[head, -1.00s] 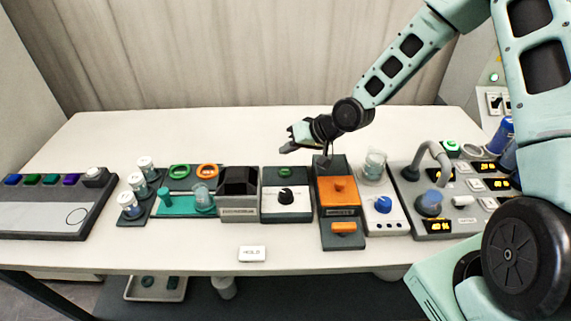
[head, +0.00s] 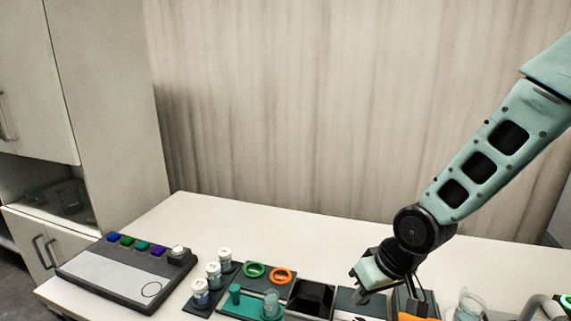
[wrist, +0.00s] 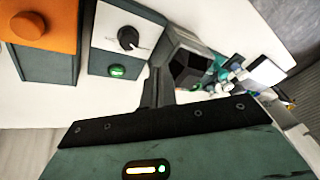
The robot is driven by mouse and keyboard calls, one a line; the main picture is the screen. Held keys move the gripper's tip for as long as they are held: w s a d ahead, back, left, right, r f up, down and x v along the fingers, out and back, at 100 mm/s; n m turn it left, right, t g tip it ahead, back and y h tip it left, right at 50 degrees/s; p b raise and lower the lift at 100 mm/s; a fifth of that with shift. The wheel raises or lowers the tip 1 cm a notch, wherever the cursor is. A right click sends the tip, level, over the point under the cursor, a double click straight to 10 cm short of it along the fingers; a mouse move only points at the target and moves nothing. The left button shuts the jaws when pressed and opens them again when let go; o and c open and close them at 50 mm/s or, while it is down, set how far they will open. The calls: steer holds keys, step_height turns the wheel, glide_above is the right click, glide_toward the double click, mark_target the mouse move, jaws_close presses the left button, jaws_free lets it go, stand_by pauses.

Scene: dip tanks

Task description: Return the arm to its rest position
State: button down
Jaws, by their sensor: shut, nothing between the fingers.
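My gripper (head: 362,289) is in the lower right of the head view, at the end of my pale green arm. It is shut and empty. It hangs over the row of devices, near the black-topped box (head: 312,298) and the white-topped dial box (head: 360,305). In the wrist view my gripper (wrist: 158,88) points toward the grey box with the dark hood (wrist: 190,65). The white box with a black dial (wrist: 128,38) and green button lies to its left. I cannot tell how high above the devices the fingers are.
A grey panel with coloured buttons (head: 125,275) lies at the table's left. An orange device (wrist: 38,25) shows in the wrist view. The table's back strip (head: 230,215) is clear.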

steer(key=s+r+n+g+h, duration=0.1)
steer(key=s+r, duration=0.2)
steer(key=s, duration=0.4)
steer(key=s+a+r+n+h, duration=0.1)
steer(key=s+r, duration=0.2)
steer(key=s, duration=0.4)
steer(key=s+r+n+g, duration=0.1)
steer(key=s+r, duration=0.2)
steer(key=s, duration=0.4)
steer(key=shift+a+r+g+h, duration=0.2)
steer(key=shift+g+h, duration=0.1)
steer(key=shift+h, duration=0.1)
steer(key=shift+s, duration=0.1)
